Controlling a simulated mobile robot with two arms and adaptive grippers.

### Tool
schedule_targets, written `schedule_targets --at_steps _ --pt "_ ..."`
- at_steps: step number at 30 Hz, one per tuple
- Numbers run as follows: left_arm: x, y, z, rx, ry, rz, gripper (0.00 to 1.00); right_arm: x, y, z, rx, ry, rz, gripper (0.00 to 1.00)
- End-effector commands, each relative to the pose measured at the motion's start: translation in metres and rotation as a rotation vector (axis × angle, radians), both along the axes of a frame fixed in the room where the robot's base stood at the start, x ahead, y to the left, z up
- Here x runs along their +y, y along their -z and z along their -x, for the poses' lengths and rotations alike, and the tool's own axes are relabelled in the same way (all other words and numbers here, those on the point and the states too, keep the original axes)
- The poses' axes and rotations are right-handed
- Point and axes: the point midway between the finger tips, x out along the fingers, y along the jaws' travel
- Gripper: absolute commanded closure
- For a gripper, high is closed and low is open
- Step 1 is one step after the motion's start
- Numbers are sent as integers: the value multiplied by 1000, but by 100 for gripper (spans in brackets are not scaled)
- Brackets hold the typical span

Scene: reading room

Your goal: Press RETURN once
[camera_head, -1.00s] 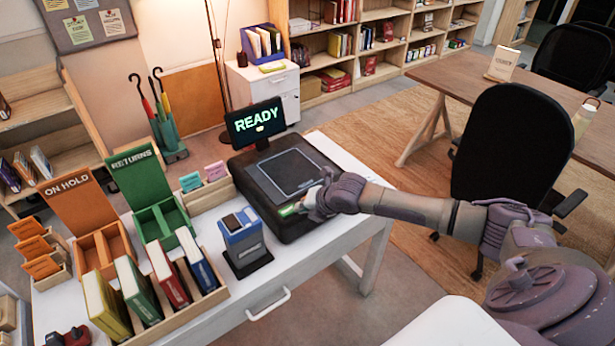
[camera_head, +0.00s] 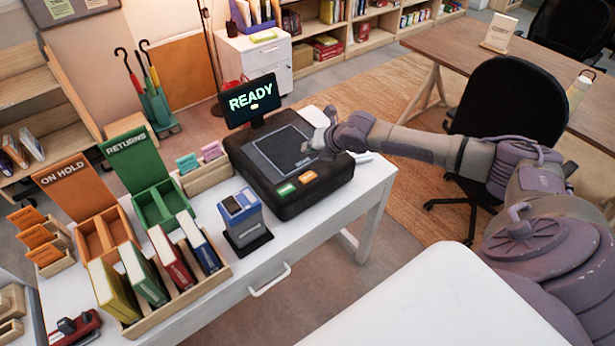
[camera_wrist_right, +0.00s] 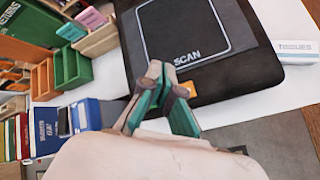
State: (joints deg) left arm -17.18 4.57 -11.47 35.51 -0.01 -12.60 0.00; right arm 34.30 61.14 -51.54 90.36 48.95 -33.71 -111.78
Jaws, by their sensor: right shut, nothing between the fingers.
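A black scan console (camera_head: 330,184) stands on the white desk, with a green button (camera_head: 286,189) and an orange button (camera_head: 308,178) on its front edge. The button labels are too small to read. Its screen (camera_head: 251,100) reads READY. My right gripper (camera_head: 312,146) is shut and empty, over the right part of the scan pad (camera_head: 275,150) and apart from both buttons in the head view. In the right wrist view, the shut fingers (camera_wrist_right: 160,76) cover part of the console's front edge; the orange button (camera_wrist_right: 188,90) shows just right of them, and the green one is hidden.
A blue card box (camera_head: 240,220) stands left of the console. Green RETURNS (camera_head: 130,155) and orange ON HOLD (camera_head: 70,190) trays and a wooden book rack (camera_head: 215,283) fill the desk's left. A tissue pack (camera_wrist_right: 296,47) lies right of the console.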

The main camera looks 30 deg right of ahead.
Motion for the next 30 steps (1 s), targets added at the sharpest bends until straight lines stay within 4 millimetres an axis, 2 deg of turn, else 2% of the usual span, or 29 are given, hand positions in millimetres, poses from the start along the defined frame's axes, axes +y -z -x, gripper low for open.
schedule_targets --at_steps 14,21,30 --pt "0 67 0 0 0 0 60 1 63 1 2 -1 -1 100" --pt "0 74 0 0 0 0 60 1 82 0 0 -1 -1 100" --pt "0 74 0 -1 0 0 60 0 83 0 1 -1 0 100"
